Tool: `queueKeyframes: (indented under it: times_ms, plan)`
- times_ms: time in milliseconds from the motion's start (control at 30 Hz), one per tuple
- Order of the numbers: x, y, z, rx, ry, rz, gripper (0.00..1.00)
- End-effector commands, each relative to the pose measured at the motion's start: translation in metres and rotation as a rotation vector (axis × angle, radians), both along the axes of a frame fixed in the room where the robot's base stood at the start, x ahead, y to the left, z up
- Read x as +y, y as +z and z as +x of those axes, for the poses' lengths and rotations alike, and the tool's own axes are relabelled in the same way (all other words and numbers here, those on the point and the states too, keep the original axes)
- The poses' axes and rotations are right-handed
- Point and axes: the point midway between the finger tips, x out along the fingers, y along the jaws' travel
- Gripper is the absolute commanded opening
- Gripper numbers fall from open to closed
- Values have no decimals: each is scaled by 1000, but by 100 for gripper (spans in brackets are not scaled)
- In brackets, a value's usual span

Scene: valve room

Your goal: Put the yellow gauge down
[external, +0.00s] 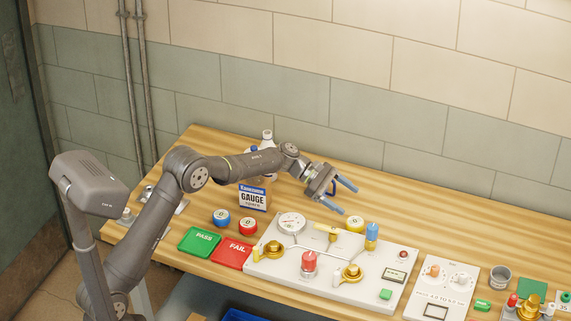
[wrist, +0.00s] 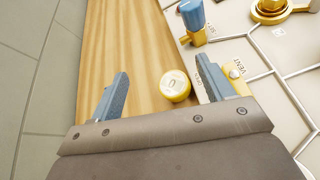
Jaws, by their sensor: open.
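The yellow gauge (external: 355,224) is a small round piece with a pale face turned up. It rests on the wooden table right by the back edge of the white valve panel (external: 285,263); I cannot tell whether it touches the panel. My gripper (external: 347,200) is open and empty, with its blue-grey fingers spread above the table near the gauge. In the wrist view the gauge (wrist: 175,86) shows between the two fingers (wrist: 163,70), closer to the right one, and neither finger appears to grip it.
A blue gauge (external: 221,217) and a red gauge (external: 247,226) stand behind the green PASS mat (external: 199,242) and red FAIL mat (external: 232,253). A gauge box (external: 253,197) stands behind them. A blue-topped valve (external: 372,236) rises close to the yellow gauge. The table's back right is clear.

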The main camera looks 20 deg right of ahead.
Motion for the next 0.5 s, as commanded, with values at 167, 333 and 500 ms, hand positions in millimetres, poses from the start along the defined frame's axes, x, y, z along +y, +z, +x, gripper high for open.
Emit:
queueKeyframes:
  times_ms: [167, 333, 500]
  plan:
    - [1, 1, 8, 137, 105, 91, 74]
    - [1, -11, 9, 160, 121, 108, 74]
    - [1, -31, 9, 160, 119, 107, 74]
